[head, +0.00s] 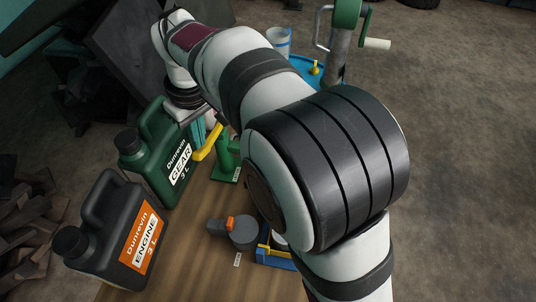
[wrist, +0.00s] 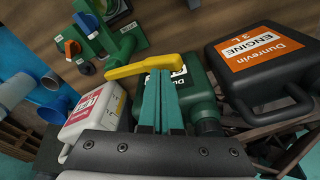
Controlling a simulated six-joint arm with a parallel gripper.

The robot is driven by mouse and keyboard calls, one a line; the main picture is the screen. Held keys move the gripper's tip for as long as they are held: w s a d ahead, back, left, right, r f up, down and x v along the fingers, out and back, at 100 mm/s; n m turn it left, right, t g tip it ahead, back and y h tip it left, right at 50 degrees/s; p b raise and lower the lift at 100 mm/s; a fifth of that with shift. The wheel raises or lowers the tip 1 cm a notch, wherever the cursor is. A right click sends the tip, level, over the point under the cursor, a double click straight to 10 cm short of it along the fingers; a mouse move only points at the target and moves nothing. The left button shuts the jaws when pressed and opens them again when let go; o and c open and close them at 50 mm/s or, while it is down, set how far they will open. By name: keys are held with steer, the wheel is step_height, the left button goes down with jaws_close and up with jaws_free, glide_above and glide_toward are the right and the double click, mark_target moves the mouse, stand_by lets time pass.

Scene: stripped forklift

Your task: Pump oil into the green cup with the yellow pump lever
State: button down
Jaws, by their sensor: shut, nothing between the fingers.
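The yellow pump lever (head: 208,142) sticks out from a green pump stand (head: 229,158) on the wooden bench. In the wrist view the lever (wrist: 146,66) runs sideways just beyond my fingertips, with the green pump body (wrist: 121,45) behind its left end. My gripper (wrist: 162,76) has teal fingers, shut and empty, with tips close to the lever; whether they touch cannot be told. In the head view my arm covers most of the gripper and part of the bench. I cannot make out a green cup in either view.
A green GEAR jug (head: 160,150) and a black ENGINE jug (head: 115,232) stand at the left. A white jug (wrist: 95,115) is beside the fingers. A blue drum (head: 310,68) stands behind.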

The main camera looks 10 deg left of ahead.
mark_target(204, 157)
steer(key=shift+f, duration=3.4)
steer(key=shift+r, duration=3.95)
steer(key=shift+r, duration=2.5)
